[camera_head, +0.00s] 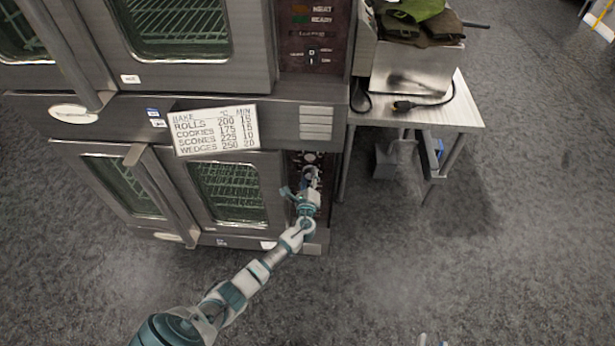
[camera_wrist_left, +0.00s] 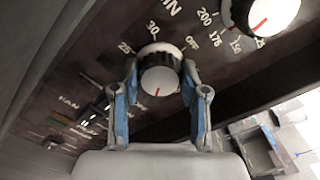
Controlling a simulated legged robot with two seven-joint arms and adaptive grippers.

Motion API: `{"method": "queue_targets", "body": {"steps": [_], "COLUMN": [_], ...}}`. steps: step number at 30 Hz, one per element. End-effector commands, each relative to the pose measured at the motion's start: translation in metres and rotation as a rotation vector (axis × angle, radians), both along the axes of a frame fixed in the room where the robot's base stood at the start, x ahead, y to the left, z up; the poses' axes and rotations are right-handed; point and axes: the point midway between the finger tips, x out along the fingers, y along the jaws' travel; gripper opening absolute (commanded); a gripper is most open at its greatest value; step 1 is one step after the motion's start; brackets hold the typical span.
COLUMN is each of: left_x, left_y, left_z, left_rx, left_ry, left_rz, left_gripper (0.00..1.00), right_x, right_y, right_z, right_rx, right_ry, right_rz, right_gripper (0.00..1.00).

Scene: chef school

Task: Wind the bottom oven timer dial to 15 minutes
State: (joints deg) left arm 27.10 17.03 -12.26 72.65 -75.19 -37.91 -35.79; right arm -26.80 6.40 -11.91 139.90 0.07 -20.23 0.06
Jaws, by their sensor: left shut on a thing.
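The bottom oven's timer dial (camera_wrist_left: 160,76) is a white-fronted knob with a black ribbed rim, in the middle of the left wrist view. Its red mark points down in that picture. The labels 30, 25 and OFF show above and beside it; labels lower round are hidden. My left gripper (camera_wrist_left: 160,92) is shut on the dial, one blue-padded finger on each side. In the head view my left gripper (camera_head: 309,180) reaches the bottom oven's control panel (camera_head: 296,158) and covers much of it. Small tips that look like my right gripper (camera_head: 432,341) show at the bottom edge.
A temperature dial (camera_wrist_left: 270,14) sits close to the timer dial. A bake chart (camera_head: 215,130) lists rolls, cookies, scones and wedges with degrees and minutes; cookies read 175 and 15. A steel table (camera_head: 460,115) stands right of the ovens. The floor in front is clear.

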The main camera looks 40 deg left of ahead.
Motion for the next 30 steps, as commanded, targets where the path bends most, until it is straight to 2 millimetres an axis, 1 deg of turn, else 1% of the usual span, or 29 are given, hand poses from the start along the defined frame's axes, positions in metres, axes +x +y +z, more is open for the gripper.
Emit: {"method": "queue_targets", "body": {"steps": [1, 9, 24, 25, 26, 27, 28, 30], "left_x": [-0.001, -0.001, -0.002, -0.002, -0.002, -0.002, -0.002, -0.002], "left_y": [-0.005, -0.006, -0.006, -0.006, -0.005, -0.005, -0.004, -0.003], "left_z": [-0.007, -0.009, -0.012, -0.012, -0.012, -0.011, -0.010, -0.008], "left_rx": [0.015, 0.084, 0.098, 0.098, 0.098, 0.097, 0.098, 0.099], "left_ry": [0.025, 0.071, 0.082, 0.082, 0.082, 0.080, 0.080, 0.076], "left_rz": [-0.010, -0.012, -0.011, -0.011, -0.011, -0.010, -0.009, -0.007], "left_gripper": [0.09, 0.09, 0.09, 0.49, 0.56, 0.66, 0.69, 0.69], "right_x": [-0.001, -0.005, -0.006, -0.006, -0.006, -0.006, -0.006, -0.006], "right_y": [-0.001, -0.003, -0.003, -0.003, -0.003, -0.003, -0.003, -0.003], "right_z": [-0.002, -0.014, -0.017, -0.017, -0.017, -0.017, -0.017, -0.016], "right_rx": [-0.006, -0.027, -0.031, -0.031, -0.030, -0.030, -0.030, -0.030], "right_ry": [0.019, 0.091, 0.107, 0.107, 0.106, 0.106, 0.106, 0.105], "right_rz": [0.000, -0.002, -0.003, -0.003, -0.003, -0.003, -0.003, -0.003], "right_gripper": [0.40, 0.40, 0.40, 0.40, 0.40, 0.40, 0.40, 0.40]}}
